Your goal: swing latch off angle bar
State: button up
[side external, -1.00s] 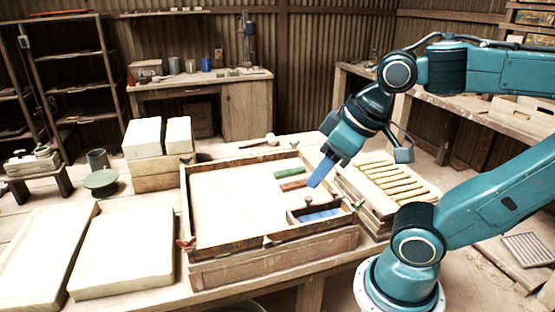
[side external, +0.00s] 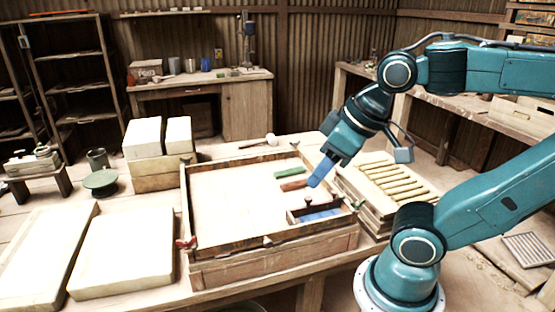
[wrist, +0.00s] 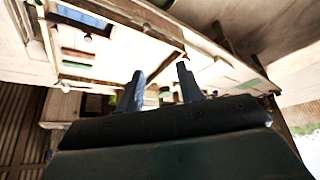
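A wooden frame (side external: 228,248) stands on the table around a pale flat bed. Small latch-like fittings sit at its corners: a red one (side external: 186,242) at the front left, a greenish one (side external: 357,205) at the front right and a dark one (side external: 294,145) at the back. I cannot tell which is the latch, or which frame side is the angle bar. My gripper (side external: 316,182) hangs above the frame's right part, near a round knob on a small wooden box (side external: 292,217). In the wrist view its two blue fingers (wrist: 161,88) stand apart with nothing visibly held between them.
Green (side external: 290,172) and red (side external: 294,185) strips lie inside the frame. A slatted stack (side external: 385,180) stands close on the right. Pale slabs (side external: 125,250) lie to the left; pale blocks (side external: 143,138) and a mallet (side external: 271,139) are behind.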

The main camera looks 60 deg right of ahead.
jog(key=shift+o, duration=0.3)
jog(key=g, duration=0.6)
send_over(335, 191)
notch_tip(335, 191, down, 8)
jog(key=shift+a, duration=0.1)
jog(key=shift+f, duration=6.85)
grip_shut()
